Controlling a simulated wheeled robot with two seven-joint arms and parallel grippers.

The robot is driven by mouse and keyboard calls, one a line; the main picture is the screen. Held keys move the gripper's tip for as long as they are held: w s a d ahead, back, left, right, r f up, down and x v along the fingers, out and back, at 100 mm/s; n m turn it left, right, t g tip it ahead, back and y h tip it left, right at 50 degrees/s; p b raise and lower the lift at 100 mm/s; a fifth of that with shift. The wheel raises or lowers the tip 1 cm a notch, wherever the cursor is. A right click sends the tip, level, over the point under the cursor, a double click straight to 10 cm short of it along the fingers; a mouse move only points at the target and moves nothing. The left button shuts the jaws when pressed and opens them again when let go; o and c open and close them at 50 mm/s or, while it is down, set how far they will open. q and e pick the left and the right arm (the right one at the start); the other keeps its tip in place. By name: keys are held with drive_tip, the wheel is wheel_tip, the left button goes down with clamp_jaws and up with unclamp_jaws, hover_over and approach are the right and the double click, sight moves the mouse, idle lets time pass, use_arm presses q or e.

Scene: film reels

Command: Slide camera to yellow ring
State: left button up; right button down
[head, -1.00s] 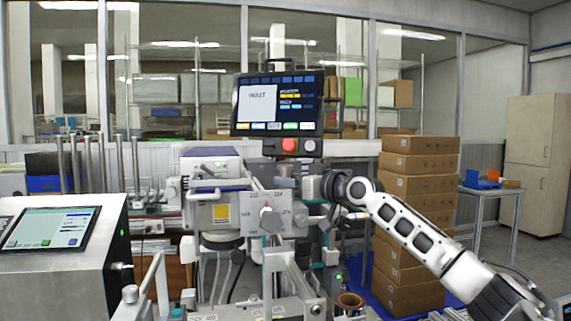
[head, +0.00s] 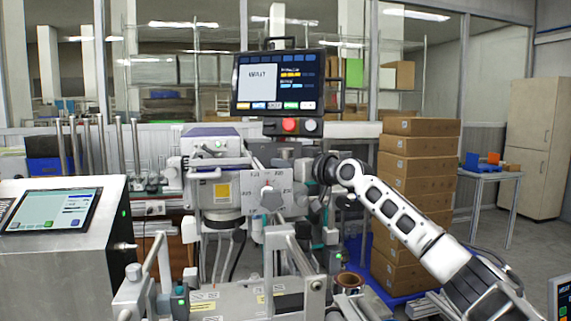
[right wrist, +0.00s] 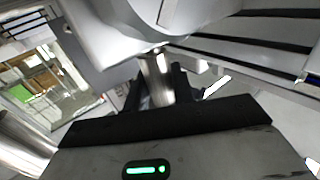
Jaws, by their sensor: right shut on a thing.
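I cannot tell for sure which part of the machine is the camera, and I can make out no yellow ring. The machine has a grey dial plate (head: 268,192) and a purple-topped box (head: 211,140). My right gripper (head: 322,202) is at the right side of the dial plate, its fingers mostly hidden among machine parts. In the right wrist view its dark fingers are shut around a silver metal post (right wrist: 155,78); a large pale grey housing (right wrist: 110,30) is just beyond. My left gripper is not in view.
A monitor (head: 287,82) with a red button stands above the machine. A control console (head: 60,250) is at left, stacked cardboard boxes (head: 417,170) behind my right arm. A copper-coloured roll (head: 349,280) sits low at the machine's right. Floor at far right is open.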

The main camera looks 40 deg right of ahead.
wheel_tip(320, 180, down, 2)
drive_tip(key=shift+a+f+b, duration=0.1)
drive_tip(key=shift+f+b, duration=0.1)
drive_tip(key=shift+b, duration=0.2)
drive_tip(key=c, duration=1.2)
unclamp_jaws()
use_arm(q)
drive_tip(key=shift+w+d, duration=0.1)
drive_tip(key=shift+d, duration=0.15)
use_arm(e)
drive_tip(key=shift+r, duration=0.1)
